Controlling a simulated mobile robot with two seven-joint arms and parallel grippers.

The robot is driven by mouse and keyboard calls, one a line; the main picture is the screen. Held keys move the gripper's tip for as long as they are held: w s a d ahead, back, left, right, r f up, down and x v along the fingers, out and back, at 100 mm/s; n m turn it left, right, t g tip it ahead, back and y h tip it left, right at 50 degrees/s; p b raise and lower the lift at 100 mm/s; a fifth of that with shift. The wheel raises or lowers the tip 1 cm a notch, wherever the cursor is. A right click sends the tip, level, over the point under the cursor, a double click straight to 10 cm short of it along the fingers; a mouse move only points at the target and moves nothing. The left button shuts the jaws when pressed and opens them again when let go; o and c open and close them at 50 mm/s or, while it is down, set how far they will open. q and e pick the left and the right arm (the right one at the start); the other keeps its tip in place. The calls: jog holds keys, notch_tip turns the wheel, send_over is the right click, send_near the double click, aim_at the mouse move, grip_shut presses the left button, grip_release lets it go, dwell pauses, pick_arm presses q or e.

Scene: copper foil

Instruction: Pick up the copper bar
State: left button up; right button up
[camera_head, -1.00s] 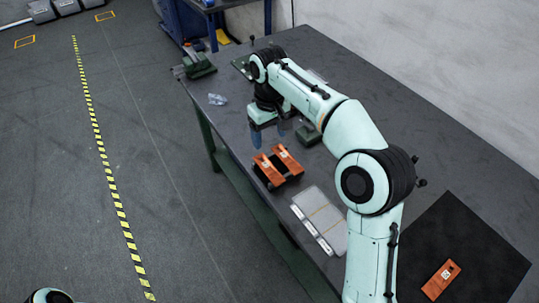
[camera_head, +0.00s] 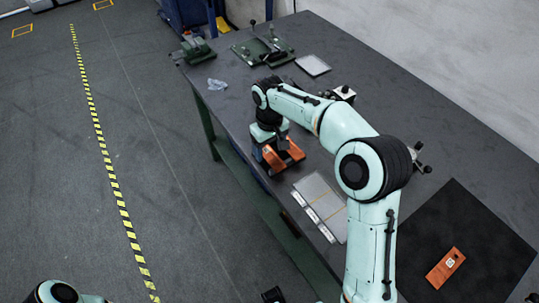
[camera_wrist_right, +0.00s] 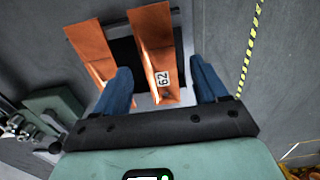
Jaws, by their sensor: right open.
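Two orange copper bars lie side by side on a dark holder near the table's front edge. In the head view my right arm partly covers the bars (camera_head: 293,153). In the right wrist view, the bar labelled 62 (camera_wrist_right: 152,45) lies between the blue fingers of my right gripper (camera_wrist_right: 161,68), with gaps on both sides. The other bar (camera_wrist_right: 90,50) lies to the left, by the left finger. My right gripper is open and empty, above the holder. A third copper bar (camera_head: 446,268) with a white label lies on a black mat (camera_head: 480,235). My left gripper is out of view.
A grey tray (camera_head: 320,198) lies on the table (camera_head: 400,120) just right of the holder. A green fixture (camera_head: 262,48), a flat pale plate (camera_head: 313,65) and a crumpled clear item (camera_head: 216,84) lie farther back. A small boxy device (camera_head: 343,94) stands behind my arm.

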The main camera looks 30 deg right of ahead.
jog(key=shift+f, duration=0.35)
jog(key=c, duration=1.2)
jog(key=shift+c, duration=0.5)
jog(key=shift+r, duration=0.15)
